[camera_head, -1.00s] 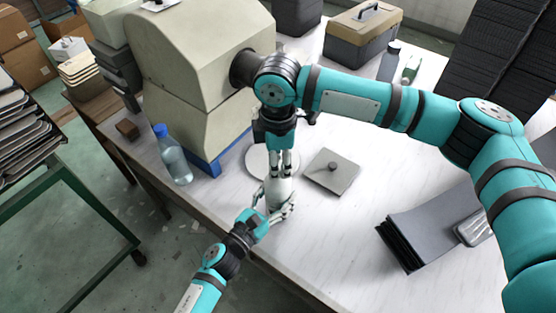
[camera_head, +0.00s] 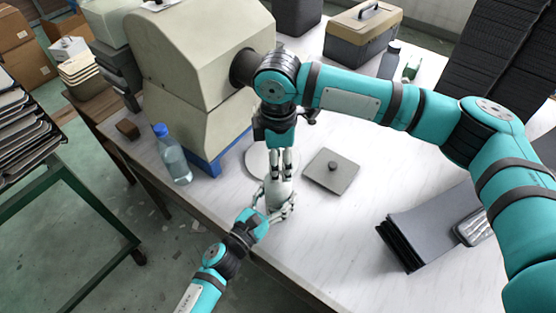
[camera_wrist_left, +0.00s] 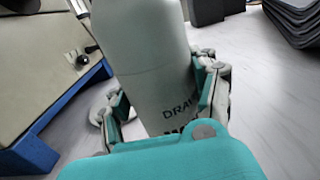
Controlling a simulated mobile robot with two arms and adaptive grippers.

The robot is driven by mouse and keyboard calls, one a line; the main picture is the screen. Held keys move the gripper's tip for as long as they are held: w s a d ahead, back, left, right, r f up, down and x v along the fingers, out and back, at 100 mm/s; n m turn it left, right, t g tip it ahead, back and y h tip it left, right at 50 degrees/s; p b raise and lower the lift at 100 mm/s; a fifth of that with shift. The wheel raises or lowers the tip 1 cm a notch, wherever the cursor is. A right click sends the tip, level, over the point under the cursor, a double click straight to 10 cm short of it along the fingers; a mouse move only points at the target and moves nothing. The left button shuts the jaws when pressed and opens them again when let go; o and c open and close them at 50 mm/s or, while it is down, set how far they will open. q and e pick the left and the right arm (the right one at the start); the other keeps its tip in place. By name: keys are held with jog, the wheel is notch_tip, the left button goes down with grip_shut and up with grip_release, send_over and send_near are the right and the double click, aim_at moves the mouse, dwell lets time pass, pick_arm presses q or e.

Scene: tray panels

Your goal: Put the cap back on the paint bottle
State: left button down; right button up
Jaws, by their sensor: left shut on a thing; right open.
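The paint bottle (camera_head: 278,192) is white and stands upright near the table's front edge. My left gripper (camera_head: 275,208) is shut around its body from the front. In the left wrist view the bottle (camera_wrist_left: 150,75) fills the middle, with dark lettering low on its side, between the fingers of my left gripper (camera_wrist_left: 160,110). My right gripper (camera_head: 281,172) points down right over the bottle's top, with its fingers open. The fingers hide the top of the bottle, and I cannot make out the cap or whether it sits on the neck.
A clear blue-capped bottle (camera_head: 173,158) stands left by the beige machine (camera_head: 200,50). Dark panels (camera_head: 432,228) lie at right. The table front centre is clear.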

pick_arm(q)
jog(key=shift+c, duration=1.2)
grip_release()
pick_arm(e)
notch_tip(320, 180, up, 11)
jog(key=shift+r, duration=0.2)
pick_arm(q)
jog(key=v, duration=1.2)
